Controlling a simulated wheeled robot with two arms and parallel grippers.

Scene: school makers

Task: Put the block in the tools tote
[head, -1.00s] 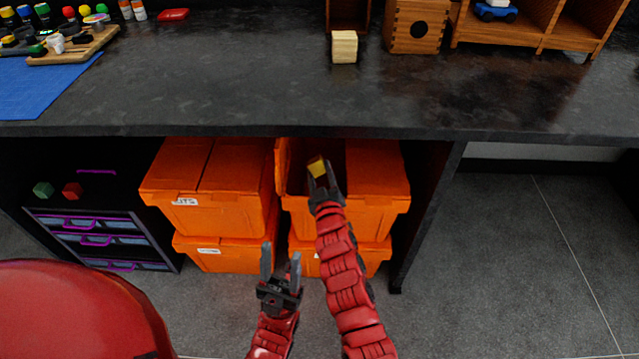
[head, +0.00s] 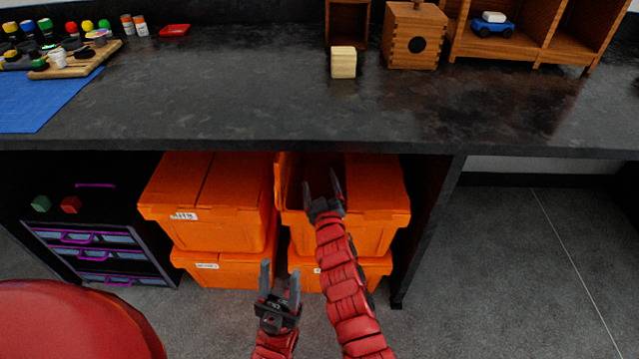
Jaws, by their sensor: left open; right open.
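The upper right orange tote (head: 378,225) stands under the bench with its left lid flap raised and its right flap down. My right gripper (head: 321,179) is open and empty over the dark opening of this tote. The yellow block is not visible now; the inside of the tote is too dark to make it out. My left gripper (head: 280,272) is open and empty, lower down in front of the stacked totes. I cannot read which tote is labelled for tools.
A closed orange tote (head: 235,205) stands to the left, with more totes below. The bench top (head: 230,95) overhangs them and carries a pale wooden block (head: 343,64) and a wooden box (head: 412,38). A drawer unit (head: 95,238) stands left; a red chair (head: 70,320) is lower left.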

